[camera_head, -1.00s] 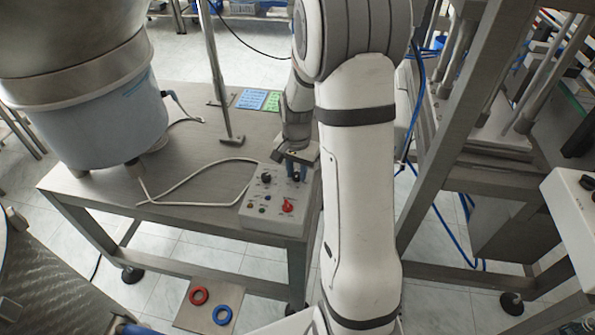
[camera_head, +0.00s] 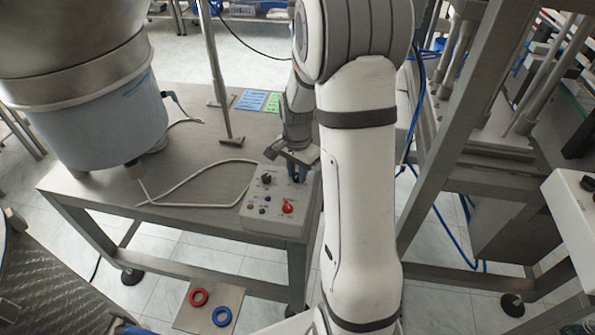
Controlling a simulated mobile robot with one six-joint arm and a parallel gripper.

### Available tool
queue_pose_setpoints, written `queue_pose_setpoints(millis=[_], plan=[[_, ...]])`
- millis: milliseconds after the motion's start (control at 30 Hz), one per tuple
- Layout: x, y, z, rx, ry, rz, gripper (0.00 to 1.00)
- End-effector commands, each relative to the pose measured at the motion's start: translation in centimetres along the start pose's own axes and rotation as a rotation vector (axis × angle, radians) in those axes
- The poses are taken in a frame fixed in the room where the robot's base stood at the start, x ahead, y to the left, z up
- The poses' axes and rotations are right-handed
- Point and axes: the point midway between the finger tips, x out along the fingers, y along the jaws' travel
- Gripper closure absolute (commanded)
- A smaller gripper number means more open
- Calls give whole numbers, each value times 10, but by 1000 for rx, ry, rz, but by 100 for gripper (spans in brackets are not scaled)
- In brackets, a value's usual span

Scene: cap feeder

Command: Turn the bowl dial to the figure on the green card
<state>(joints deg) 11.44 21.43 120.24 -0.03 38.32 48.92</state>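The control box (camera_head: 277,222) stands on the front right corner of the steel table. Its sloped face carries a black dial (camera_head: 266,178) at the upper left, a red knob (camera_head: 288,207) at the lower right and small buttons. My gripper (camera_head: 297,177) points down over the upper right of this face. The fingers hide what is under them, so I cannot tell whether they grip a dial there. The green card (camera_head: 272,102) lies at the back of the table, partly behind my arm. Its writing is too small to read. The bowl feeder (camera_head: 95,115) stands at the left.
A blue card (camera_head: 250,100) lies left of the green one. A metal post (camera_head: 215,80) stands behind the box. A white cable (camera_head: 190,185) loops over the table. A floor plate (camera_head: 190,318) holds a red ring (camera_head: 198,297) and a blue ring (camera_head: 222,316). A steel frame (camera_head: 450,130) stands at the right.

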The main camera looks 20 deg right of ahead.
Motion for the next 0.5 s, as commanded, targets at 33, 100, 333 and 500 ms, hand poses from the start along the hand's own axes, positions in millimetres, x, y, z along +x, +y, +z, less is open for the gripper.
queue_pose_setpoints(millis=[33,100,333,500], plan=[[0,1,-1,0,0,2,72],[0,1,0,0,0,1,66],[0,0,0,0,0,1,54],[-1,0,0,-1,0,0,54]])
